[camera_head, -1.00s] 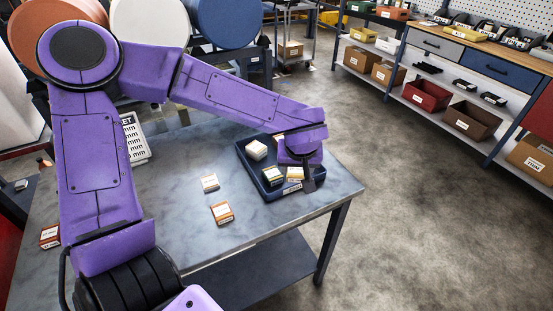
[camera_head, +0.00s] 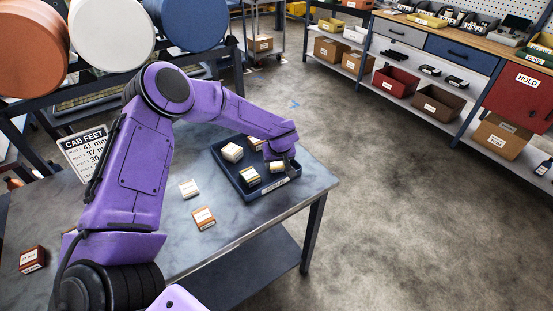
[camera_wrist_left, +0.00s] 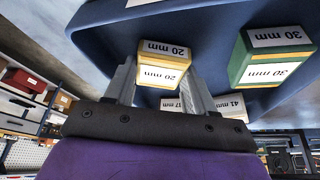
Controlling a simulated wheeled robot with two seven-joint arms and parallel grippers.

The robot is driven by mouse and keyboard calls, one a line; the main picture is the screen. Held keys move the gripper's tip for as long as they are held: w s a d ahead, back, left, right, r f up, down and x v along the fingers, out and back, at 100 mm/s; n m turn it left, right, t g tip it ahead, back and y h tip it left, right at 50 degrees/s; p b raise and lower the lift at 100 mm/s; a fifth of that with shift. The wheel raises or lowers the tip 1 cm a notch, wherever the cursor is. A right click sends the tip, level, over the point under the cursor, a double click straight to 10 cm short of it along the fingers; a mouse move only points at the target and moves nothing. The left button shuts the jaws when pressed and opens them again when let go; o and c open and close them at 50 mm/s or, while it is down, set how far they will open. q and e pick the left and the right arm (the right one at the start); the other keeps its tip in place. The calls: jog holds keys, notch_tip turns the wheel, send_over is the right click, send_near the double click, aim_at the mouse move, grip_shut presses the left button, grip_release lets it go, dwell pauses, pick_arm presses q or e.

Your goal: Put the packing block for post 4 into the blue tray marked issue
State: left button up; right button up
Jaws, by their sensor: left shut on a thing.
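The blue tray (camera_head: 222,167) stands on the grey table, with a small label on its near rim that is too small to read. My left gripper (camera_head: 285,160) is low over its right part. In the left wrist view the gripper (camera_wrist_left: 160,85) is shut on a yellow-banded block (camera_wrist_left: 163,62) marked 20 mm. Its light side (camera_head: 277,167) shows within the tray's outline. A green block (camera_wrist_left: 270,58) marked 30 mm is beside it. The cab feet sign (camera_head: 83,145) reads 41 mm and 37 mm; my arm hides its lower lines. My right gripper is not in view.
More blocks (camera_head: 232,152) are in the tray. Two blocks, one pale (camera_head: 189,188) and one orange (camera_head: 204,217), lie left of it on the table (camera_head: 240,222). A dark red block (camera_head: 33,258) is at the far left. Shelves with boxes (camera_head: 437,103) stand across the open floor.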

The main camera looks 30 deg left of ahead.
pick_arm(q)
jog(key=shift+f, duration=0.1)
jog(key=shift+f, duration=0.1)
jog(key=o, duration=1)
jog(key=shift+o, duration=0.2)
jog(key=shift+r, duration=0.2)
jog(key=b+v, duration=0.1)
jog(key=v, duration=1.1)
jog(key=shift+b, duration=0.4)
